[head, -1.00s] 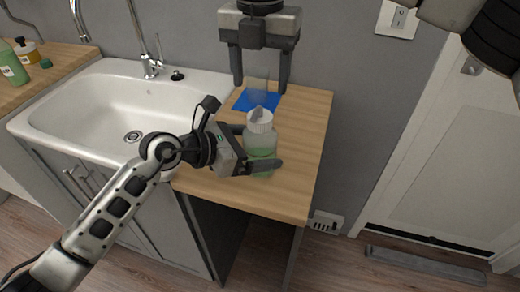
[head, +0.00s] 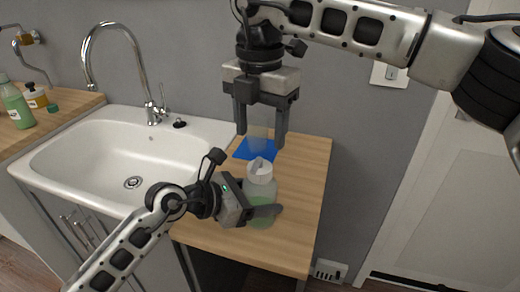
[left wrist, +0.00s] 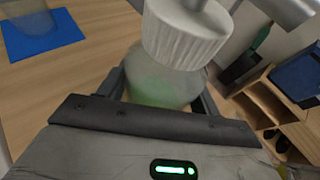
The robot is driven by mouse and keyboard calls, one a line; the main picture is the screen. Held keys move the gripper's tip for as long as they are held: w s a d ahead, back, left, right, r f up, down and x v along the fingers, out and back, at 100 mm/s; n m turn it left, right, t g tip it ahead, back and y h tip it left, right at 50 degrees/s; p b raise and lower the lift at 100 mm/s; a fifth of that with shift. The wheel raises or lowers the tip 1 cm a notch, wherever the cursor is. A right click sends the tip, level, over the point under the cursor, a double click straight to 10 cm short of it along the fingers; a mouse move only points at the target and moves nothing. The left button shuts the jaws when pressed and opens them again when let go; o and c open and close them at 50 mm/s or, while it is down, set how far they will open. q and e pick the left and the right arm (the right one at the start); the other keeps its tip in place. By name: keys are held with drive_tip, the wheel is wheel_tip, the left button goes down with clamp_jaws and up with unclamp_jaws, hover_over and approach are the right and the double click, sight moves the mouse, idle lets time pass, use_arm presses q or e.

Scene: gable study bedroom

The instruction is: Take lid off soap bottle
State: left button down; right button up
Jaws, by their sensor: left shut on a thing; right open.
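The soap bottle (head: 263,195) is translucent with green soap and stands upright on the wooden counter. Its white ribbed lid (head: 260,170) is on top. My left gripper (head: 262,206) is shut around the bottle's body, below the lid. In the left wrist view the lid (left wrist: 180,38) fills the top middle, and the bottle body (left wrist: 155,88) is between the fingers. My right gripper (head: 260,138) points down, open and empty, above and behind the lid in the head view, apart from it.
A blue mat (head: 242,151) with a clear cup (head: 257,135) lies behind the bottle. A white sink (head: 95,155) with a tall tap (head: 150,95) is on the left. Bare counter (head: 300,190) lies to the right.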

sight(260, 167)
drive_tip(key=shift+m, duration=0.5)
drive_tip(key=shift+f, duration=0.3)
drive_tip(key=shift+m, duration=0.3)
wheel_tip(260, 167, down, 7)
drive_tip(key=shift+f, duration=0.2)
